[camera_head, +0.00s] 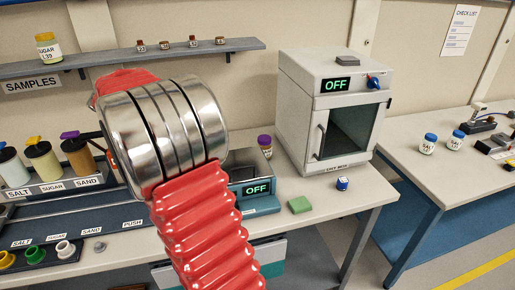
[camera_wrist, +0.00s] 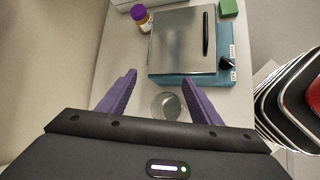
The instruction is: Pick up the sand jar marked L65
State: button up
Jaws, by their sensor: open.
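A jar with a purple lid and orange-brown contents (camera_head: 265,146) stands behind the scale, close to the oven's left side. Its label is too small to read. The jar also shows at the top of the wrist view (camera_wrist: 140,17), beyond my fingertips and to the left of the scale plate. My gripper (camera_wrist: 158,78) is open, with its two purple fingers spread wide and nothing held. A clear round glass vessel (camera_wrist: 168,106) shows between the fingers, below them. My gripper is hidden behind my arm in the head view.
A white oven (camera_head: 312,120) is right of the jar. A green block (camera_head: 299,204) and blue die (camera_head: 342,183) lie in front. A yellow-lidded sugar jar (camera_head: 48,48) is on the shelf; blue-lidded jars (camera_head: 428,144) stand right.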

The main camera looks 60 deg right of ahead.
jog(key=d+f+n+g+h, duration=0.1)
jog(key=d+f+g, duration=0.2)
jog(key=d, duration=0.7)
jog(key=d+f+n+g+h, duration=0.1)
jog(key=d+f, duration=0.4)
jog(key=d, duration=0.5)
jog(key=shift+s+d+f+n+g+h, duration=0.25)
jog(key=shift+n+g+h, duration=0.25)
jog(key=shift+g, duration=0.4)
send_near(262, 138)
jog(key=shift+x, duration=1.55)
jog(key=shift+d+r, duration=0.1)
jog(key=shift+x, duration=2.55)
